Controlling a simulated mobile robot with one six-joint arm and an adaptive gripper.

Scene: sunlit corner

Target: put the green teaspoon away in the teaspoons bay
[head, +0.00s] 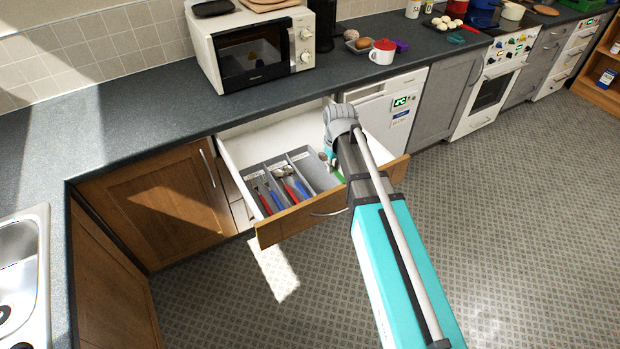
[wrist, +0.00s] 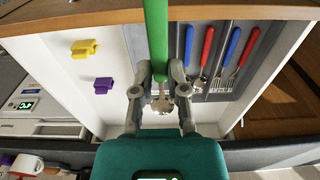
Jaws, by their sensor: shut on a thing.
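My gripper (wrist: 160,82) is shut on the green teaspoon (wrist: 157,38), with its long green handle reaching to the top edge of the wrist view. The spoon's metal end shows between the fingers. In the head view my gripper (head: 330,158) is over the right part of the open drawer (head: 290,222), and a bit of green shows beside it. The grey cutlery tray (head: 268,170) lies in the drawer, left of my gripper. Its bays hold red- and blue-handled spoons (head: 290,185) and forks (head: 267,196). The bay labels are too small to read.
A yellow piece (wrist: 84,48) and a purple piece (wrist: 103,86) lie on the drawer floor beside the tray. The floor in front is clear.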

